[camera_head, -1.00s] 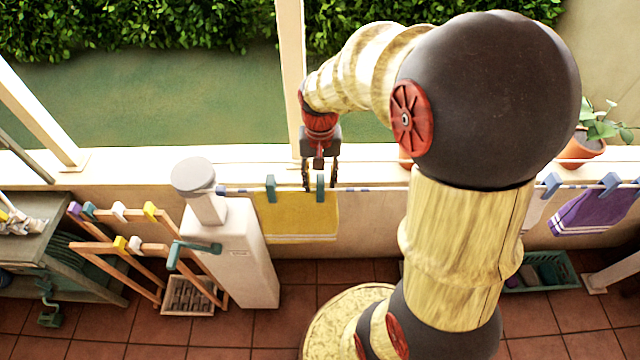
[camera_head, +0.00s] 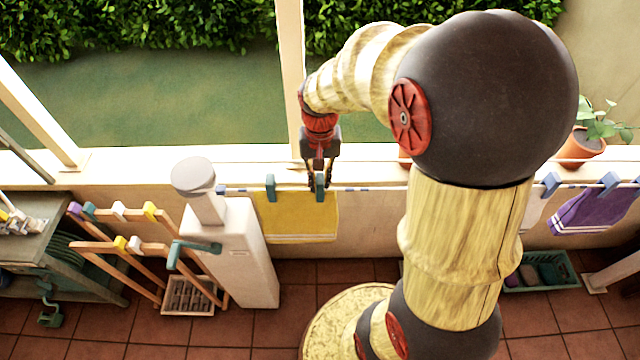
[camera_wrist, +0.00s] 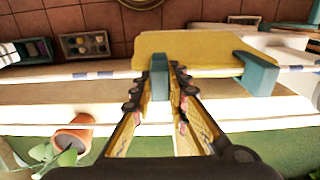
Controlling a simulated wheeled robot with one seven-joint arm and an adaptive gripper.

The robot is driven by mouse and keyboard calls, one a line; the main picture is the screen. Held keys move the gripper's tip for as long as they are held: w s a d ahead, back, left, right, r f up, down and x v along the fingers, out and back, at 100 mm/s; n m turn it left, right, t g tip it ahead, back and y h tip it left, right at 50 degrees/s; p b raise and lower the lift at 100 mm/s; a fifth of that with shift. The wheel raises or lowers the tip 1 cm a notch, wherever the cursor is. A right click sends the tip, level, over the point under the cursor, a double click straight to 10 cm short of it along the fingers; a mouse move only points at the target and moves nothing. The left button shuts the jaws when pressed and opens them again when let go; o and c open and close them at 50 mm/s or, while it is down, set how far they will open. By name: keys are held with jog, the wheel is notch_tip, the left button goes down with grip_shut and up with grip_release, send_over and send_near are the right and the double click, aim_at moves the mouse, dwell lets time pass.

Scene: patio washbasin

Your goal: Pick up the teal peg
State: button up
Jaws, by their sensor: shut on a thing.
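The teal peg (camera_head: 319,185) is clipped over the top edge of the yellow towel (camera_head: 295,218) on the line, near the towel's right end. My gripper (camera_head: 319,182) is above the line with its fingers down around this peg. In the wrist view my gripper (camera_wrist: 160,85) is shut on the teal peg (camera_wrist: 159,75), which stands between the two fingertips and still touches the towel's edge. A second teal peg (camera_head: 270,188) holds the towel's left end; it shows at the right of the wrist view (camera_wrist: 257,72).
A white pillar with a round cap (camera_head: 235,250) stands left of the towel. A wooden rack with coloured pegs (camera_head: 125,240) is farther left. A purple cloth (camera_head: 595,208) with blue pegs hangs at right. A potted plant (camera_head: 582,147) stands on the ledge.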

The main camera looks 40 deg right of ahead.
notch_tip(320, 180, up, 10)
jog(key=shift+b, duration=0.3)
dwell(0.3)
dwell(0.7)
